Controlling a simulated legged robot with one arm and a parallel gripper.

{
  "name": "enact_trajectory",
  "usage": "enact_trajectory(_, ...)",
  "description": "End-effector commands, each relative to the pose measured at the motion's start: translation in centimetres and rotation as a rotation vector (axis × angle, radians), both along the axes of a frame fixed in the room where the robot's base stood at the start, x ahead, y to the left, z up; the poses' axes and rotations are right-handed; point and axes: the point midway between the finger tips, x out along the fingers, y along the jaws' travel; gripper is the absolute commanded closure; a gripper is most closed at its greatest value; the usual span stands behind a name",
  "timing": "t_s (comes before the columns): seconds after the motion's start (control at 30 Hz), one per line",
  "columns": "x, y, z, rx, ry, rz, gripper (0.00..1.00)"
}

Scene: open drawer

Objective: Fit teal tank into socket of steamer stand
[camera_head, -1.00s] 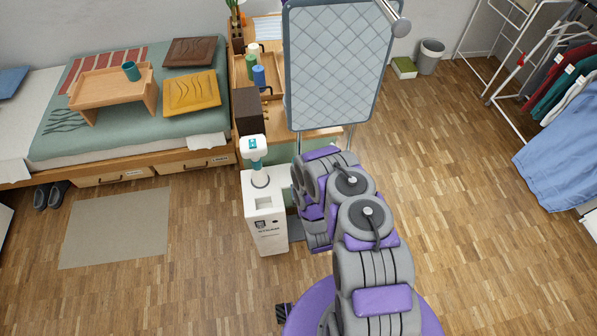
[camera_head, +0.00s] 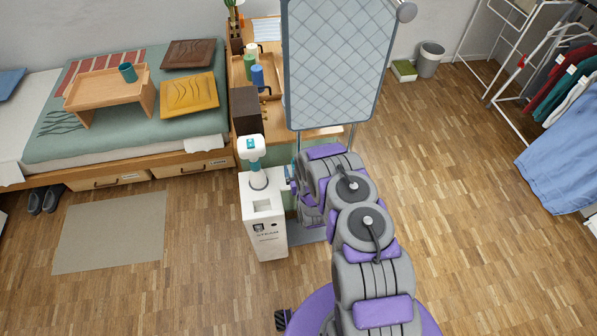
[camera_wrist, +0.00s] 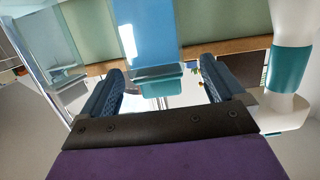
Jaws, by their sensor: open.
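A tall quilted board (camera_head: 335,62) stands just behind my arm. A wooden desk (camera_head: 268,30) with bottles is behind the stand. A bed (camera_head: 130,150) with a tray table is at left. A clothes rack (camera_head: 520,110) is at right. The floor at right is clear.

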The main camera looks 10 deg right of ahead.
Motion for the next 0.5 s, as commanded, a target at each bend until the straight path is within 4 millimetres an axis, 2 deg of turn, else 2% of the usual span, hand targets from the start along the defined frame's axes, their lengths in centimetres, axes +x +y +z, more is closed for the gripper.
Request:
enact_trajectory(0.17,0.9,-0.1,-0.2,0.001,-0.002,0.0,0.04)
enact_trajectory(0.5,5.0,-0.4,-0.9,0.0,-0.003,-0.001,0.04)
